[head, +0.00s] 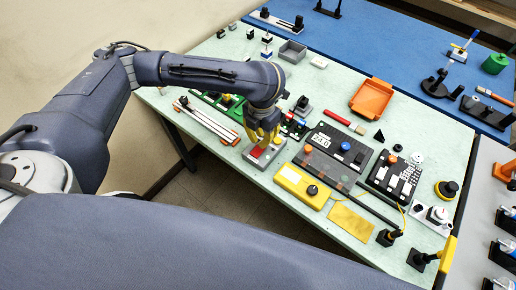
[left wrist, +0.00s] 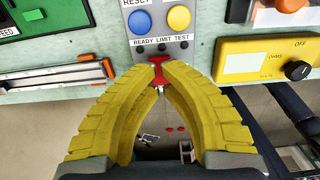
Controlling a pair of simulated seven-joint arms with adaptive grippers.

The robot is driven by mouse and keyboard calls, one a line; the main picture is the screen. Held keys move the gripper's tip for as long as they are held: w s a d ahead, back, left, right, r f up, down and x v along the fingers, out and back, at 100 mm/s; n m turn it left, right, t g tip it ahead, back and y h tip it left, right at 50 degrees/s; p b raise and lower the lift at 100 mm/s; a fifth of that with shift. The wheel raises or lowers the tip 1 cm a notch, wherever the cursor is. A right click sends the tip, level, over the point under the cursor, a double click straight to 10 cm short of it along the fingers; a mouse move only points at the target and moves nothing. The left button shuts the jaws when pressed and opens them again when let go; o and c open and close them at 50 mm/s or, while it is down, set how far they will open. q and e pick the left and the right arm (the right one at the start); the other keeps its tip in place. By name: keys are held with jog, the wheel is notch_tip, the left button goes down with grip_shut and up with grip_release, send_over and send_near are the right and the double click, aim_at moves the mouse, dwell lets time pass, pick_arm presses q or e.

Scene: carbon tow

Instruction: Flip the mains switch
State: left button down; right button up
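My left gripper (head: 264,136) reaches down over a small grey panel (head: 277,152) at the table's near edge. The left wrist view shows its two yellow fingers (left wrist: 159,82) curved together, their tips meeting or almost meeting. A red T-shaped part (left wrist: 158,64) is right at the tips, below the panel's "READY LIMIT TEST" label; I cannot tell whether it is gripped. No legible label marks a mains switch. A red part (head: 258,152) also shows on the panel in the head view. My right gripper is not in view.
The panel carries a blue button (left wrist: 139,22) and a yellow button (left wrist: 178,18). A yellow box with a black knob (head: 302,186) stands close on the right. A slotted rail unit (head: 207,120) lies to the left. An orange tray (head: 372,98) sits farther back.

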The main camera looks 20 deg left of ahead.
pick_arm(q)
jog(key=shift+r, duration=1.6)
